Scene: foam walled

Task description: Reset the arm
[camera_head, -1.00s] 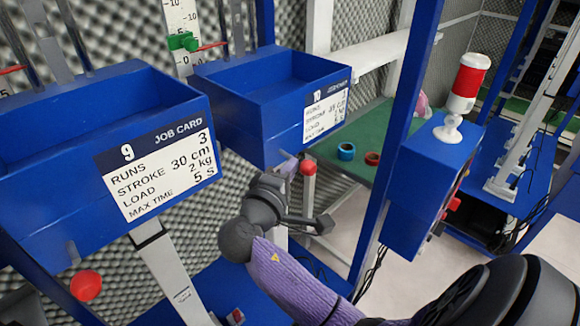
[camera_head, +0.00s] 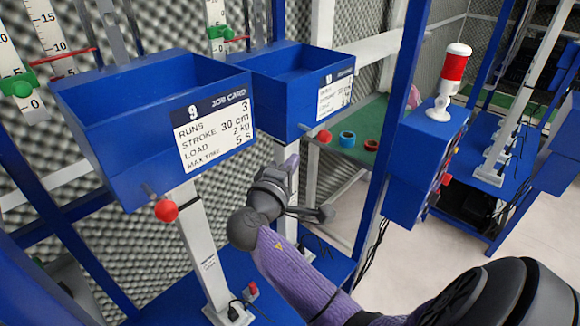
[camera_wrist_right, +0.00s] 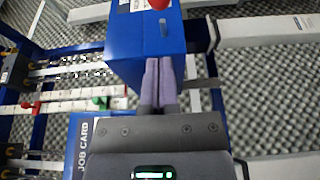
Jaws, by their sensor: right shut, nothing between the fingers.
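My right arm comes in from the lower right of the head view, with a purple forearm sleeve. My right gripper (camera_head: 290,165) is in front of the post below the blue bin marked 10 (camera_head: 290,92). In the right wrist view its two purple fingers (camera_wrist_right: 157,82) are shut together with nothing between them, in front of a blue bin (camera_wrist_right: 142,45). The blue bin marked 9 (camera_head: 115,130) is to the left of the gripper in the head view, with a job card (camera_head: 214,130) on its front. My left gripper does not show.
Red knobs stick out below bin 9 (camera_head: 166,211) and bin 10 (camera_head: 324,136). A blue box (camera_head: 412,185) with a red and white lamp (camera_head: 452,80) stands at right. A green table (camera_head: 372,125) holds small rings. Grey foam lines the walls. Open floor (camera_head: 420,265) shows at right.

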